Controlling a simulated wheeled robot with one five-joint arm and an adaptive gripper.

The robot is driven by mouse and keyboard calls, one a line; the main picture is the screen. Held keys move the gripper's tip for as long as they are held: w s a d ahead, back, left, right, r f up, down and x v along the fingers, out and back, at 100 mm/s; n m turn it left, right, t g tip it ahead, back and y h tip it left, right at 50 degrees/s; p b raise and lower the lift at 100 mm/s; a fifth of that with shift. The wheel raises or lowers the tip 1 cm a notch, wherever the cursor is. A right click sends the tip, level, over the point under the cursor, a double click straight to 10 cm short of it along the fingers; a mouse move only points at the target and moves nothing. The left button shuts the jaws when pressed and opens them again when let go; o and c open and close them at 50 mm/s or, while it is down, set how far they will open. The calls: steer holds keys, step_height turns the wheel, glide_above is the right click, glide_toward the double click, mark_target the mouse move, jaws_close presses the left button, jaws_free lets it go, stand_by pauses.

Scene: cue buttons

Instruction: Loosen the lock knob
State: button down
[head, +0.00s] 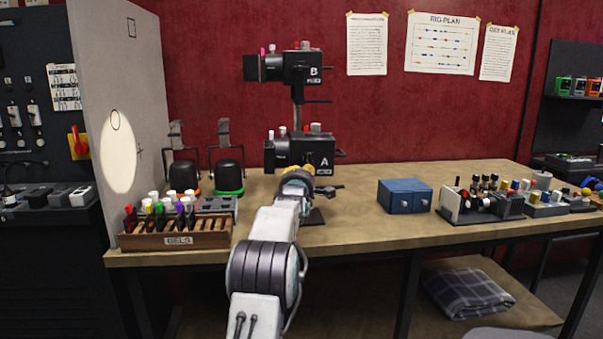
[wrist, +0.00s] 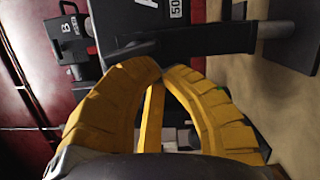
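Two black lamp-like units marked A (head: 303,151) and B (head: 301,68) are stacked on one upright stand (head: 297,117). My gripper (head: 297,170) is in front of the lower part of unit A. In the wrist view, the yellow fingers of my gripper (wrist: 158,68) curve in and their tips meet, with nothing clearly between them. A black bar (wrist: 200,42) with a grey end (wrist: 275,29) crosses just beyond the tips; contact cannot be told. A dark handle (head: 327,188) juts right beside my gripper in the head view. I cannot tell which part is the lock knob.
The wooden bench (head: 360,218) is clear to the right of my gripper up to a blue box (head: 405,196). A wooden rack marked GELS (head: 176,238) and two black lamps on coloured rings stand left. A pale panel (head: 125,100) rises at far left.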

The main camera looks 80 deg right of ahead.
steer(key=b, duration=0.1)
steer(key=s+n+b, duration=0.1)
steer(key=b, duration=0.1)
steer(key=shift+d+f+b, duration=0.15)
steer(key=shift+d+b, duration=0.1)
steer(key=shift+b, duration=0.05)
stand_by(0.3)
